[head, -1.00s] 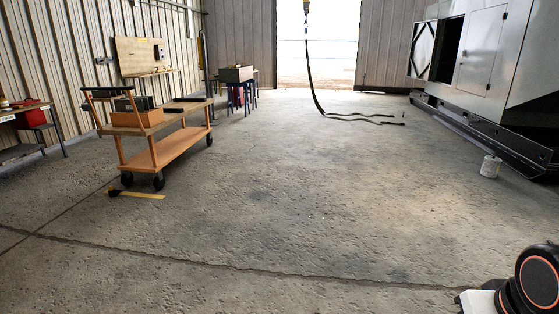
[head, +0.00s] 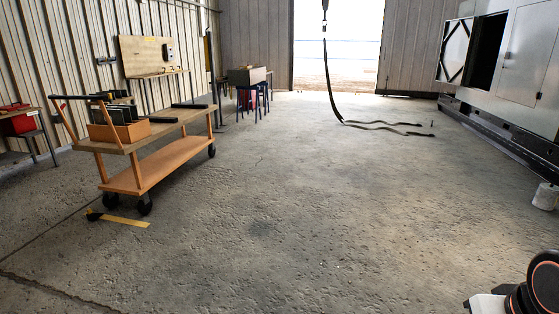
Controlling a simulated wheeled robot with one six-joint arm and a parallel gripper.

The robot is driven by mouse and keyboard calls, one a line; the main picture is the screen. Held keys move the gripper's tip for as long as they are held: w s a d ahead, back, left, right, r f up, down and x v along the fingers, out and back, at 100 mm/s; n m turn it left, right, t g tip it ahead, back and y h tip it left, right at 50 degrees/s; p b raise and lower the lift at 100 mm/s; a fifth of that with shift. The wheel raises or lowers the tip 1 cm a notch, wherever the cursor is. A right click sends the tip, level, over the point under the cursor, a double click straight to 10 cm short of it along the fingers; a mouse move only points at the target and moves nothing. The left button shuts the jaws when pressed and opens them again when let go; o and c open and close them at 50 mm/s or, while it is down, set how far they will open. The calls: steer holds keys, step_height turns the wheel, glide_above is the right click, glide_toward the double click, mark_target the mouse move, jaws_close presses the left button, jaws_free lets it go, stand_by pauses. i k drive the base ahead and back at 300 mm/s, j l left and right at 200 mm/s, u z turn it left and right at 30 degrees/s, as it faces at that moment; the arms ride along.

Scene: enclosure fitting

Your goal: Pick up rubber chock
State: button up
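A small black wedge-like piece, which looks like the rubber chock (head: 95,214), lies on the floor at the lower left. It sits at the left end of a yellow strip (head: 128,221), close to the front wheels of the wooden cart (head: 140,178). It is too small to tell whether it touches a wheel. My gripper is not in view. Only a black, orange-ringed part of my arm shows at the lower right, far from the chock.
The cart carries an orange-brown box (head: 120,131) with dark items. Benches and a blue-legged stand (head: 252,95) line the left wall. A large grey enclosure (head: 515,75) and a whitish cylinder (head: 545,197) are at right. A strap hangs and trails at the back. The middle floor is clear.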

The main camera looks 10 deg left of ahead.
mark_target(92, 217)
steer(key=i+u, duration=0.3)
steer(key=i, duration=0.55)
steer(key=i+l+u, duration=0.25)
steer(key=i, duration=0.55)
steer(key=i+j+u, duration=0.2)
steer(key=i, duration=2.9)
steer(key=i+l, duration=0.1)
steer(key=i, duration=1.15)
steer(key=i+l, duration=0.1)
steer(key=i, duration=2.5)
steer(key=i+u, duration=0.2)
steer(key=u, duration=0.15)
steer(key=i+u, duration=0.2)
steer(key=u, duration=0.15)
steer(key=i+l+u, duration=0.3)
steer(key=i+u, duration=0.1)
steer(key=u, duration=0.35)
steer(key=l+u, duration=0.15)
steer(key=u, duration=0.3)
steer(key=i+l+u, duration=0.1)
steer(key=u, duration=0.4)
steer(key=l+u, duration=0.15)
steer(key=u, duration=0.3)
steer(key=l+u, duration=0.25)
steer(key=u, duration=0.2)
steer(key=l+u, duration=0.3)
steer(key=u, duration=0.15)
steer(key=l+u, duration=0.25)
steer(key=u, duration=0.2)
